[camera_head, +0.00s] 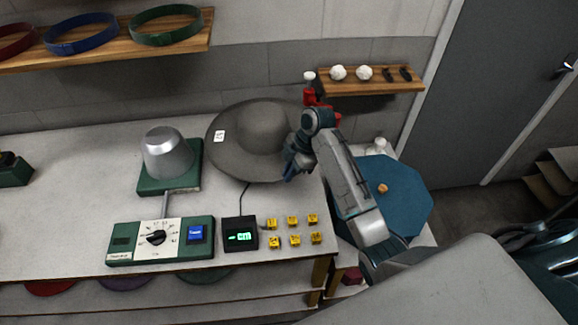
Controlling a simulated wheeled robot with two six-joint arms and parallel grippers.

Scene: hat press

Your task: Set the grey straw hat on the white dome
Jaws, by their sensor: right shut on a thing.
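The grey straw hat (262,126) has a wide brim, with a small white tag on the brim's left part. It is at the back right of the white table, to the right of the dome. My right gripper (291,169) is shut on the right side of its brim. I cannot tell whether the hat touches the table. The dome (168,154) looks silver-grey rather than white. It stands bare on a green base (170,186), apart from the hat. My left gripper is not in view.
A control box (122,236) with a dial and blue button stands in front of the dome. A small black display (239,234) and several yellow blocks (293,221) are to its right. A red bottle (311,94) is behind the hat. A blue octagonal surface (405,195) lies right of the table.

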